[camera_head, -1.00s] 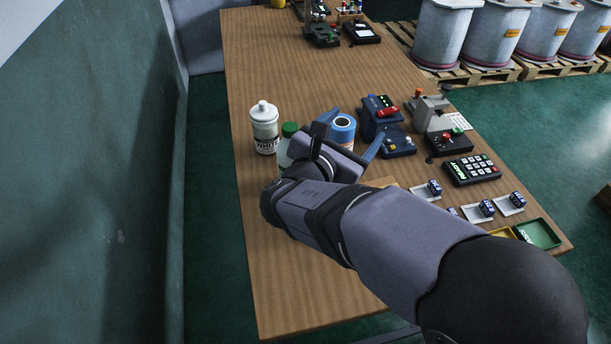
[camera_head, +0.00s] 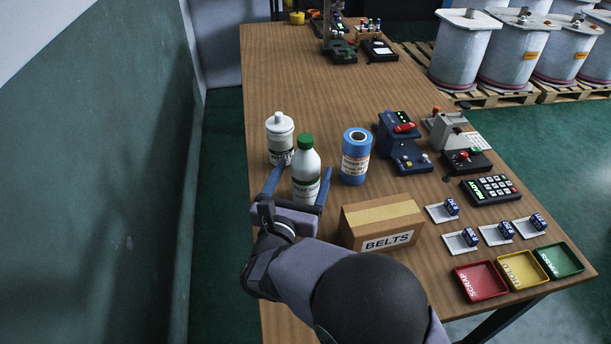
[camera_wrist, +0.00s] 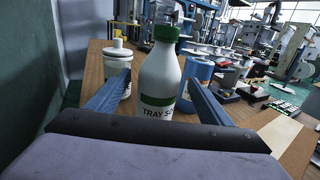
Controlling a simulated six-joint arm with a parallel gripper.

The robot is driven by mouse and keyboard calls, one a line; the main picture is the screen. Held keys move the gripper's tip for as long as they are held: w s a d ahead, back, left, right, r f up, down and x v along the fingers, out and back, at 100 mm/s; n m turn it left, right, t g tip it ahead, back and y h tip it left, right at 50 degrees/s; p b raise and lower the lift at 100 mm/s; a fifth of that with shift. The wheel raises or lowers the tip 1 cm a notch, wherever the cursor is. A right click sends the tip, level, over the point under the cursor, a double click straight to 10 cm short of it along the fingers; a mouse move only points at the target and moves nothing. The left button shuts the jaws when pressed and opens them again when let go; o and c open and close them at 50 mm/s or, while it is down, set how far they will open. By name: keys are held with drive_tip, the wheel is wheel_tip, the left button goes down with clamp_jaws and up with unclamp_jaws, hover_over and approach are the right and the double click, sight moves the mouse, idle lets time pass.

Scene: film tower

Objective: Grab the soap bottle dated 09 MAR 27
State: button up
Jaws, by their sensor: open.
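A white bottle with a green cap (camera_head: 306,166) stands upright on the table, its label partly hidden by my gripper. In the wrist view this green-capped bottle (camera_wrist: 160,77) stands upright between my fingers, its label starting "TRAY S". My gripper (camera_head: 297,186) is open, with one blue finger on each side of this bottle; I cannot tell whether they touch it. A white bottle with a white cap (camera_head: 280,136) stands behind it to the left. A blue cylinder with a printed label (camera_head: 355,157) stands to the right. No date is readable on any of them.
A cardboard box marked BELTS (camera_head: 382,222) lies right of my gripper. Dark blue devices (camera_head: 403,143), a keypad (camera_head: 491,189) and small white trays (camera_head: 461,240) line the right side. Red (camera_head: 480,281), yellow (camera_head: 523,269) and green (camera_head: 558,260) bins stand at the front right. The table's far middle is clear.

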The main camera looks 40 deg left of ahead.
drive_tip(key=shift+p+x, duration=0.65)
drive_tip(key=shift+x, duration=2.8)
drive_tip(key=shift+a, duration=0.1)
drive_tip(key=c, duration=1.4)
drive_tip(key=shift+r, duration=0.2)
drive_tip(key=shift+c, duration=1.2)
drive_tip(key=shift+r, duration=0.1)
